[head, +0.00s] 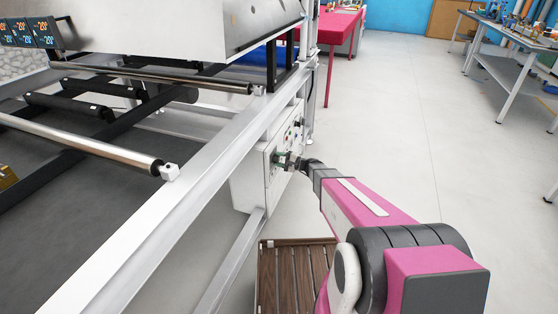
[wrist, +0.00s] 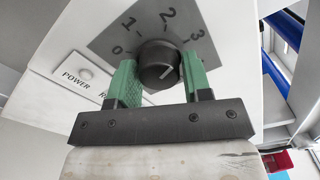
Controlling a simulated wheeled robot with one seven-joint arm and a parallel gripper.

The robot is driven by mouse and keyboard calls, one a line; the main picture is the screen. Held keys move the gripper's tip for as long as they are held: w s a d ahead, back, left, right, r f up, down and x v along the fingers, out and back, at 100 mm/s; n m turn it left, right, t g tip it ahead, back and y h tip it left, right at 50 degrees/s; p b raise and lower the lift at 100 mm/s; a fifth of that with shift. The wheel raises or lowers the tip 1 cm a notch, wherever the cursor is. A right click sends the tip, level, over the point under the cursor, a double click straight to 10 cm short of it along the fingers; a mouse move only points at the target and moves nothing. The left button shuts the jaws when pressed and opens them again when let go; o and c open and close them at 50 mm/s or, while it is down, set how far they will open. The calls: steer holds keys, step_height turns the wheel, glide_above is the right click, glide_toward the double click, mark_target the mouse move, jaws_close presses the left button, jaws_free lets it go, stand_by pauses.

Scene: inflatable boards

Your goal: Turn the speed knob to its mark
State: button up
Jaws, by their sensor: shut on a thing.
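The speed knob (wrist: 158,58) is a round black knob in the wrist view, on a grey dial plate (wrist: 185,32) printed 0, 1, 2 and 3. In the head view my gripper (head: 284,160) reaches the front of the white control box (head: 249,184); the knob is too small to make out there.
A label reading POWER (wrist: 76,78) is on the panel left of the dial. The machine's white frame rail (head: 200,148) runs beside the box. A slatted wooden platform (head: 297,270) lies below my arm.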

steer(key=m, duration=0.6)
steer(key=shift+f+m, duration=0.15)
steer(key=shift+m, duration=0.15)
steer(key=m, duration=0.6)
steer(key=shift+s, duration=0.15)
steer(key=shift+m, duration=0.3)
steer(key=o, duration=0.9)
steer(key=v, duration=1)
steer(key=shift+s+d, duration=0.2)
steer(key=shift+d, duration=0.1)
